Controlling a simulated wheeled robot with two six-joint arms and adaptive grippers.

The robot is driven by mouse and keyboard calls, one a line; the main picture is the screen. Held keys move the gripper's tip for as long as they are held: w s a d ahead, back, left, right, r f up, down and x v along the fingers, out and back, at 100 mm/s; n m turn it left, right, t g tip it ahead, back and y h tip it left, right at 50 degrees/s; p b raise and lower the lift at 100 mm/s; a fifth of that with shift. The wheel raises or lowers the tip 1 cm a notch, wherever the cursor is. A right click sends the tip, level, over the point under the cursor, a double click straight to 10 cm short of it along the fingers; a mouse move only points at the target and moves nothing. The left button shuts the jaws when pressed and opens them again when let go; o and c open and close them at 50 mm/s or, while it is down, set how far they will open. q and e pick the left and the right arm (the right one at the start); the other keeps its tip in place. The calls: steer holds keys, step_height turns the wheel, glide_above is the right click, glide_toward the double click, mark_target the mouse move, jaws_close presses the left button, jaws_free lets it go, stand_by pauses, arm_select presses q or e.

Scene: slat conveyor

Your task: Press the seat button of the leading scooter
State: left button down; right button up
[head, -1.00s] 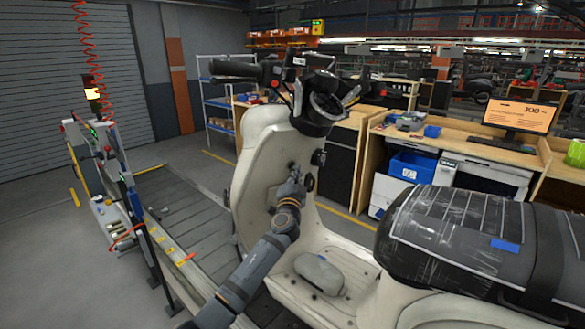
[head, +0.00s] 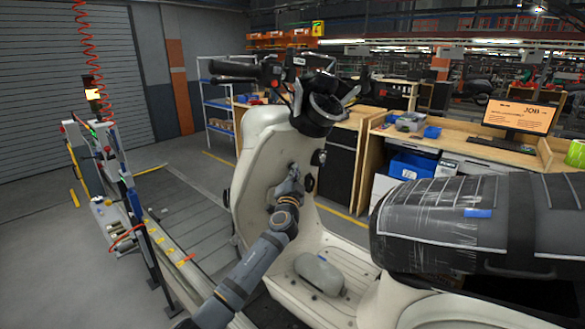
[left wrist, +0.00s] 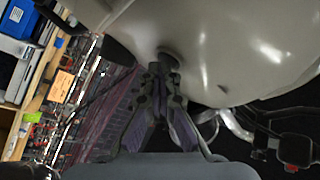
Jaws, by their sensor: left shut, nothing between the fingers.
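The cream scooter (head: 258,170) stands on the slat conveyor, its inner leg shield facing me. My left gripper (head: 292,172) is shut and empty, with its tips at the leg shield below the handlebar. In the left wrist view the shut fingertips (left wrist: 163,68) meet a small dark round fitting (left wrist: 168,56) on the cream panel; this looks like the seat button, mostly covered by the tips. The black seat (head: 440,215), wrapped in clear film with a blue tag, is raised, with a dark gap under it. My right gripper is out of view.
The slat conveyor (head: 185,235) runs to the left of the scooter. A post with controls and a red coiled hose (head: 88,45) stands at the left. A wooden workbench (head: 455,143) with a monitor (head: 518,115) is behind. The handlebar (head: 315,100) is above my gripper.

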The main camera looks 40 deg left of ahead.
arm_select(q)
steer(key=shift+s+d+f, duration=0.1)
steer(key=shift+d+f, duration=0.05)
steer(key=shift+d, duration=0.25)
steer(key=shift+s+d+f, duration=0.1)
steer(key=shift+d, duration=0.3)
steer(key=shift+s+d+f+b, duration=0.15)
steer(key=shift+s+d+b, duration=0.1)
steer(key=shift+d, duration=0.55)
steer(key=shift+s+d+f+b, duration=0.2)
steer(key=shift+d, duration=0.55)
steer(key=shift+s+d+f+b, duration=0.15)
steer(key=shift+s+d+b, duration=0.1)
steer(key=shift+d, duration=0.55)
